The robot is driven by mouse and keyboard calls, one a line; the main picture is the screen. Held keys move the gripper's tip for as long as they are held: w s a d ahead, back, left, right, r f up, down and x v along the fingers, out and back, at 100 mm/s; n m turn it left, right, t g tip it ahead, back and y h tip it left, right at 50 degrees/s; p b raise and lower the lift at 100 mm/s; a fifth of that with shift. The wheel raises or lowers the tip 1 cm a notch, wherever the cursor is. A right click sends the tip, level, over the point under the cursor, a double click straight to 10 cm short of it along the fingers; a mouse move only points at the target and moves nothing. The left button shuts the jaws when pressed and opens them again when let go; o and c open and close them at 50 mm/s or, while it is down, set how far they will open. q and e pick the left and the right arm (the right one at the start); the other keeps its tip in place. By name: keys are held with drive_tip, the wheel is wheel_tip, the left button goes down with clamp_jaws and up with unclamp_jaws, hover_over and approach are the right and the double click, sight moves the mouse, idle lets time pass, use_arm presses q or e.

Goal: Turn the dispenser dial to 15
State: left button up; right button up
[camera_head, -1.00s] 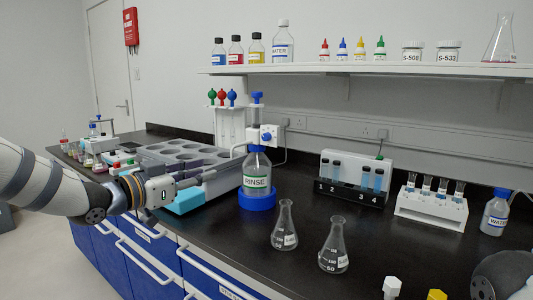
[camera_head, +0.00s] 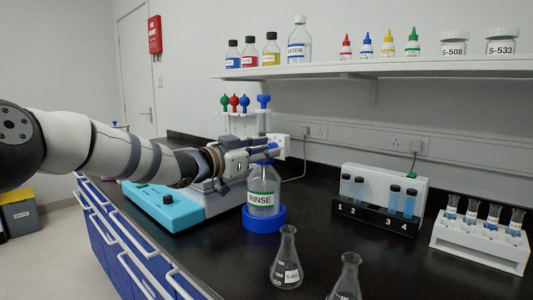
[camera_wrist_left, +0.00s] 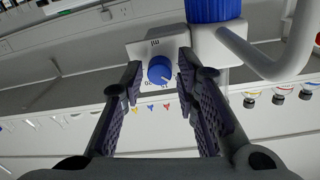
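The dispenser stands on the RINSE bottle (camera_head: 264,198), which sits upright in a blue ring holder (camera_head: 264,217). Its blue plunger top (camera_head: 263,101) shows in the head view. The blue dial (camera_wrist_left: 161,70) is on a white faceplate (camera_wrist_left: 143,50) marked "ml", with small numbers around it; the exact setting is hard to read. My left gripper (camera_head: 268,150) is at the dispenser head. In the left wrist view, its dark fingers (camera_wrist_left: 158,88) are apart, one on each side of the dial, with gaps visible. My right gripper is not in view.
A turquoise device (camera_head: 165,207) stands left of the bottle, under my left arm. A glass flask (camera_head: 287,262) stands in front. A tube rack (camera_head: 383,195) and a cuvette-like stand (camera_head: 482,237) are to the right. A shelf (camera_head: 400,68) with bottles runs above.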

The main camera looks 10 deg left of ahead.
use_arm(q)
drive_tip(key=shift+w+d+r, duration=0.1)
drive_tip(key=shift+w+r, duration=0.05)
drive_tip(key=shift+r, duration=0.05)
clamp_jaws()
drive_tip(key=shift+m, duration=0.4)
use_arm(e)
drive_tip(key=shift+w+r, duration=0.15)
use_arm(q)
drive_tip(key=m+p, duration=0.1)
drive_tip(key=m, duration=0.2)
drive_tip(key=shift+r+m, duration=0.1)
drive_tip(key=shift+m, duration=0.3)
drive_tip(key=shift+m+p, duration=0.4)
drive_tip(key=shift+m, duration=1.6)
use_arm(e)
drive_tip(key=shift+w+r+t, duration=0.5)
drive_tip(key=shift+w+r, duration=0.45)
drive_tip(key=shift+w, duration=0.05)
use_arm(q)
unclamp_jaws()
